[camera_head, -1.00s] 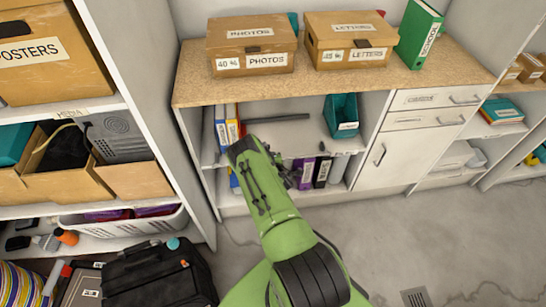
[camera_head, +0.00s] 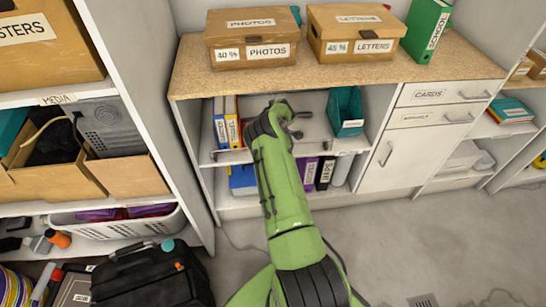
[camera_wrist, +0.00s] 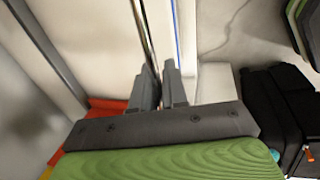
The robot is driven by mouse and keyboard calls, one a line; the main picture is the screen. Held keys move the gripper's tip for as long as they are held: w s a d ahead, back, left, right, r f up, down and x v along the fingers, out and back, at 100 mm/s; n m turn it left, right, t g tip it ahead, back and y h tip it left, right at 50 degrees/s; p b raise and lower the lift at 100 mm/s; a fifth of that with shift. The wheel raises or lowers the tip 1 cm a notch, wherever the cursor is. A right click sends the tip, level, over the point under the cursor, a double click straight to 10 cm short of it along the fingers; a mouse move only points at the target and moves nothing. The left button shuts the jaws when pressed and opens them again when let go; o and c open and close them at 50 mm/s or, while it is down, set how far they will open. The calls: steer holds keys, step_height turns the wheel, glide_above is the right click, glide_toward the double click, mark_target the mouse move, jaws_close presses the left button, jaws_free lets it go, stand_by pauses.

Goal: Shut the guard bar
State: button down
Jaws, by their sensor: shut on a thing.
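The guard bar (camera_head: 230,150) is a thin dark bar low across the front of the open shelf bay under the worktop. Its middle is hidden behind my green arm in the head view. My gripper (camera_wrist: 160,84) has its two grey fingers close together in the wrist view. It is shut on the bar, which shows as a thin dark strip (camera_wrist: 144,30) running up from the fingers.
Blue and yellow binders (camera_head: 226,122) stand at the bay's left, and a teal holder (camera_head: 345,112) at its right. Purple and black binders (camera_head: 322,172) stand on the shelf below. A black case (camera_head: 150,276) is on the floor at left.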

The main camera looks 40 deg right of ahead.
steer(key=shift+f+g+y+b, duration=0.15)
steer(key=shift+g+y+b, duration=0.25)
steer(key=shift+b, duration=0.85)
steer(key=c, duration=1.3)
jaws_free()
steer(key=shift+w, duration=0.15)
steer(key=shift+o, duration=0.2)
step_height(320, 180, up, 16)
steer(key=s+a+p, duration=0.1)
steer(key=s+p, duration=0.1)
steer(key=p, duration=0.2)
steer(key=shift+s+a+f+p, duration=0.2)
steer(key=shift+a+p, duration=0.05)
steer(key=shift+p, duration=0.05)
steer(key=shift+s+f, duration=0.1)
